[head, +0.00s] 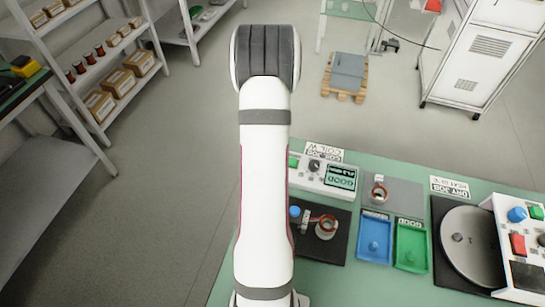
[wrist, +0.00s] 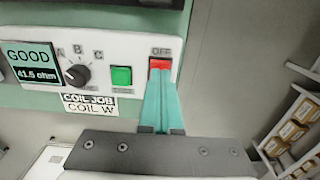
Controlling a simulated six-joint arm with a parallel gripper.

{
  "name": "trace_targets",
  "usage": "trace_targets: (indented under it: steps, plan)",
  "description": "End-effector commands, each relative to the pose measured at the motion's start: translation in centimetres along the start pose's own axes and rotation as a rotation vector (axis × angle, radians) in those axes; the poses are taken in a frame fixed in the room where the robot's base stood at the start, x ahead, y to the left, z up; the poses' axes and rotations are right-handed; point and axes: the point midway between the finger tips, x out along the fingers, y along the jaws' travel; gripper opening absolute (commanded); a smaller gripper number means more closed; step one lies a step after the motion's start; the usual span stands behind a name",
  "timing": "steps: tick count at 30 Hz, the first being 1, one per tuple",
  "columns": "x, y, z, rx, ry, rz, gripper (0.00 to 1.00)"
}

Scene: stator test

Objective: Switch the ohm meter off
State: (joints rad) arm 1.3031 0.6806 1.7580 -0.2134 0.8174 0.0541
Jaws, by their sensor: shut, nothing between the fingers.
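The ohm meter (wrist: 130,42) is a white box on the green bench. Its display (wrist: 36,65) reads GOOD and 41.5 ohm. Beside the display are a black dial (wrist: 77,75) marked A, B, C and a green button (wrist: 121,77). A red switch (wrist: 160,64) sits under the label OFF. My gripper (wrist: 160,76) is shut and empty, its teal fingertips at the lower edge of the red switch. I cannot tell whether they press it. In the head view the ohm meter (head: 312,178) is partly behind my arm, which hides my gripper and the red switch.
A dark mat (head: 338,247) with a copper coil (head: 326,228) lies in front of the meter. A blue tray (head: 374,252) and a green tray (head: 410,259) are to its right. Further right is a round grey plate (head: 470,265) beside a white control box (head: 522,235).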

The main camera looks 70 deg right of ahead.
Motion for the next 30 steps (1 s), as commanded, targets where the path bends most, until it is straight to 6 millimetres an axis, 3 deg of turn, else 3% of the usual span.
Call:
trace_targets:
  steps: [30]
  plan:
    - [1.5, 0.0, 0.0, 0.001, -0.001, 0.0, 0.0]
